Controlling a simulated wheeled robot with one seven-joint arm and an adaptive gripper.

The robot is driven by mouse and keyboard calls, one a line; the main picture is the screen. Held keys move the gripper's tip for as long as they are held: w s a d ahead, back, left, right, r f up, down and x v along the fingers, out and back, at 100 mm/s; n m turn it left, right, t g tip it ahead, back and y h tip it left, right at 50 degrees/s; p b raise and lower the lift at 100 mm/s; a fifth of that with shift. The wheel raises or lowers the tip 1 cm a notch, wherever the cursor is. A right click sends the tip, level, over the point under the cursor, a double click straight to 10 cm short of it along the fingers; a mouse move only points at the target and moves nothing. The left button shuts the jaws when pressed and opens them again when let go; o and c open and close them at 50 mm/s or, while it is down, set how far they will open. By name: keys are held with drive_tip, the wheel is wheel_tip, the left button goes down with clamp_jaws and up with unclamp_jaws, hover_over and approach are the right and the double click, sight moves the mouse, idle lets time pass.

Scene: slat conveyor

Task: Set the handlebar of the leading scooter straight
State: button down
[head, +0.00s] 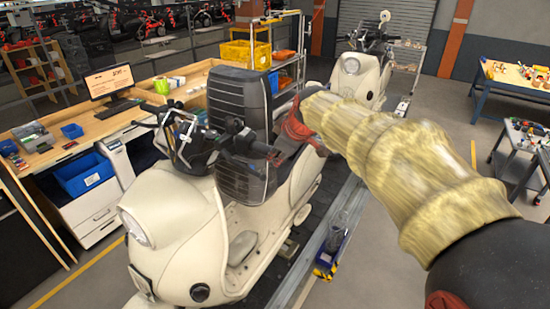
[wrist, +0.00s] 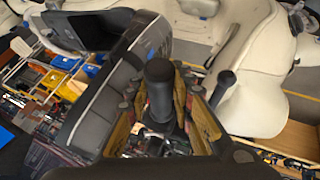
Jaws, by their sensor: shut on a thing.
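The leading cream scooter (head: 175,235) stands upright on the conveyor, its round headlight facing the lower left. Its dark handlebar (head: 186,150) runs roughly across the picture above the front shield; its exact angle to the body is hard to judge. The handlebar's far grip (head: 145,124) is free. The contact is partly hidden in the head view.
A second cream scooter (head: 357,80) stands behind on the line. A workbench (head: 120,118) with a monitor and blue bins runs along the left. A dark rod (wrist: 222,88) stands close right of my fingers in the wrist view.

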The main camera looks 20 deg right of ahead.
drive_tip(key=c, duration=1.5)
unclamp_jaws()
drive_tip(key=shift+w+d+f, duration=0.1)
drive_tip(key=shift+f, duration=0.05)
drive_tip(key=v, duration=1.2)
drive_tip(key=shift+w, duration=0.1)
